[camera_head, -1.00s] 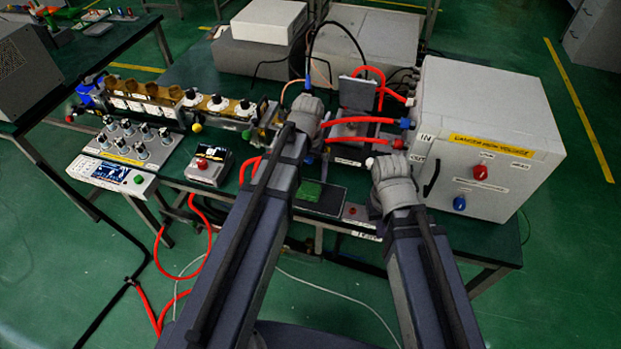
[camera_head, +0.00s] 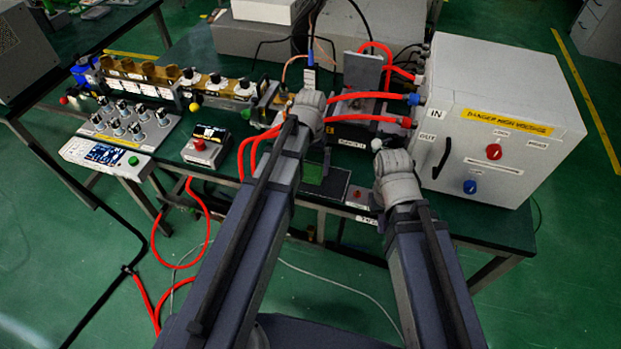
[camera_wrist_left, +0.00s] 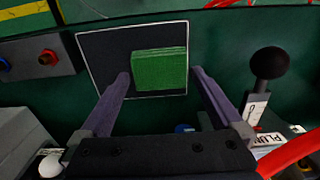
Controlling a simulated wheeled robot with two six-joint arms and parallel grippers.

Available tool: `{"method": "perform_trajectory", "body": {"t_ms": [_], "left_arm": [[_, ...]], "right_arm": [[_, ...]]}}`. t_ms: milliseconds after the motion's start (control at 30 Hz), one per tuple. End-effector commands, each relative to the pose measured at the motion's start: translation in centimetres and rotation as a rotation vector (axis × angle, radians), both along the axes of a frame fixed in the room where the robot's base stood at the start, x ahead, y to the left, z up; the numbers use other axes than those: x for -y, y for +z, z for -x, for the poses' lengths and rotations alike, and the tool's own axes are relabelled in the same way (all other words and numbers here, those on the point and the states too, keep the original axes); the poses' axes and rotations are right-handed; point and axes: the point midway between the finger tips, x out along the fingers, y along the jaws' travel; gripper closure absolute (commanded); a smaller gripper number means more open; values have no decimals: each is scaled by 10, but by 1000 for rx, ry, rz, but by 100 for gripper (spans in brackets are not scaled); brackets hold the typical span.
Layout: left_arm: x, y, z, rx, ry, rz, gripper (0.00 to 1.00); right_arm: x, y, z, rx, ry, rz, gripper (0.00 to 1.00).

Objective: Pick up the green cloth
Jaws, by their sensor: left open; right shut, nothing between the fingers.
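The green cloth (camera_head: 313,173) is a small folded rectangle lying on a black mat (camera_head: 338,187) near the front edge of the bench. In the left wrist view the cloth (camera_wrist_left: 159,69) lies on the white-bordered mat (camera_wrist_left: 100,55), ahead of and between the fingers. My left gripper (camera_wrist_left: 162,80) is open and empty, with one finger to each side of the cloth. In the head view my left gripper (camera_head: 310,112) is beyond the cloth, and its fingers are hidden by the wrist. My right gripper (camera_head: 385,155) is shut, right of the mat beside the high-voltage box.
The grey high-voltage box (camera_head: 500,120) stands close right of my right arm. Red hoses (camera_head: 365,118) run behind the grippers. A red-button box (camera_head: 360,198) sits right of the mat. A small meter (camera_head: 207,146) and a knob panel (camera_head: 125,130) stand left.

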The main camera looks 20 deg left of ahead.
Motion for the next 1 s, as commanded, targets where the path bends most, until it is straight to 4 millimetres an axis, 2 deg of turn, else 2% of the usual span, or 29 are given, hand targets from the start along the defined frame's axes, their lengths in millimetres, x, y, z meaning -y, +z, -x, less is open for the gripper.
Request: {"method": "perform_trajectory", "body": {"t_ms": [33, 100, 400, 933, 1000], "left_arm": [[0, -13, 0, 0, 0, 0, 0], [0, -19, 0, 0, 0, 0, 0], [0, -18, 0, 0, 0, 0, 0], [0, -18, 0, 0, 0, 0, 60], [0, -18, 0, 0, 0, 0, 60]], "right_arm": [[0, -13, 0, 0, 0, 0, 100], [0, -19, 0, 0, 0, 0, 100], [0, -18, 0, 0, 0, 0, 100], [0, -18, 0, 0, 0, 0, 100], [0, -18, 0, 0, 0, 0, 100]]}}
